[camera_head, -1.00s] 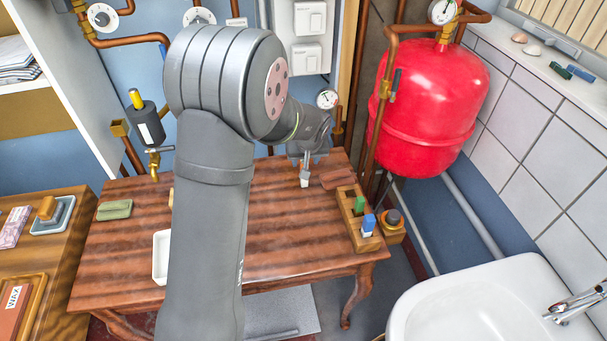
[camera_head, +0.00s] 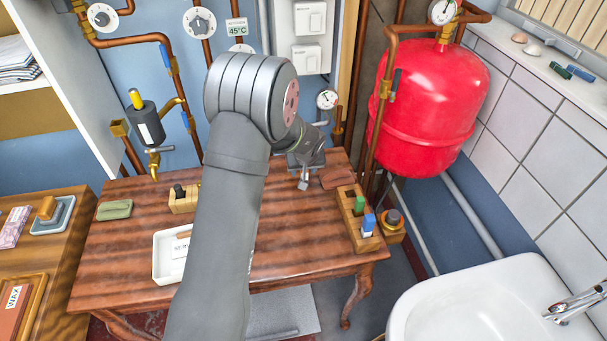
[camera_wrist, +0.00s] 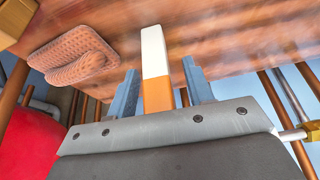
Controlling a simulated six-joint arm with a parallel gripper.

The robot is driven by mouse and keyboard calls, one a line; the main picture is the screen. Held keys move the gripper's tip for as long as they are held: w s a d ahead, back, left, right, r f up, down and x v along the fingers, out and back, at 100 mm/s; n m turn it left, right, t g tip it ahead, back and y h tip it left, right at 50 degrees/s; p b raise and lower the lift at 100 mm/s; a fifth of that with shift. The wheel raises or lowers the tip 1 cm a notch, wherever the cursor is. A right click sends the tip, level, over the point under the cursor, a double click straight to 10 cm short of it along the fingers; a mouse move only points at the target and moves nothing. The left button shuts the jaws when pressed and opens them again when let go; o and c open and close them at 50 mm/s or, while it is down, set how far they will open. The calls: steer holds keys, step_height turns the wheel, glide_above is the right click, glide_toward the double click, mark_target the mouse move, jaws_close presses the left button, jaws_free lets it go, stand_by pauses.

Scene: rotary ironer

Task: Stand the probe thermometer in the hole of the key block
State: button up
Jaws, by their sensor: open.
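My gripper (camera_head: 304,180) is low over the back right of the wooden table, its jaws open. In the wrist view, a narrow piece (camera_wrist: 154,55), white at the far end and orange near the palm, stands between the fingers with gaps beside it. It looks like the probe thermometer, but I cannot be sure. A small wooden block (camera_head: 184,202) with a dark peg stands at the table's back left, partly behind my arm. A wooden rack (camera_head: 352,228) at the right edge holds a green piece (camera_head: 359,205) and a blue and white piece (camera_head: 368,224). Which is the key block is unclear.
A ribbed brown pad (camera_wrist: 75,55) lies beside the gripper. A white tray (camera_head: 161,272) with a labelled item is at front left, and a green pad (camera_head: 114,209) at far left. A red tank (camera_head: 430,110) and copper pipes stand close behind on the right.

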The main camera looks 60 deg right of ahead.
steer(key=shift+c, duration=0.2)
jaws_close()
steer(key=shift+r, duration=0.15)
